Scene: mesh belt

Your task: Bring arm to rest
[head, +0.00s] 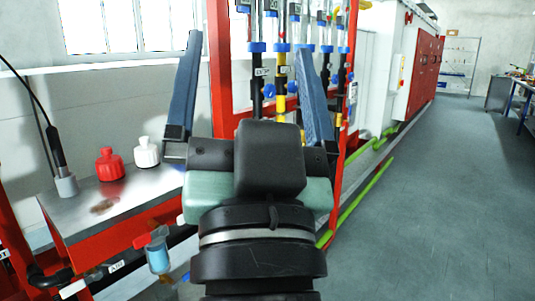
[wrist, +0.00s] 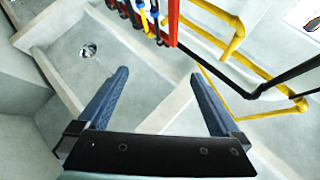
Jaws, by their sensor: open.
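My gripper (head: 252,80) is in the middle of the head view, raised in front of the red frame. Its two blue fingers stand far apart with nothing between them. In the wrist view my gripper (wrist: 157,92) is also open and empty, with a pale recessed floor or trough beyond the fingers. My arm comes up from the bottom of the head view and hides part of the red frame and pipes behind it.
A metal bench (head: 125,208) at left holds a red bottle (head: 110,165) and a white bottle (head: 146,154). Green rails (head: 365,200) run along the floor. Open grey floor (head: 440,200) lies to the right.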

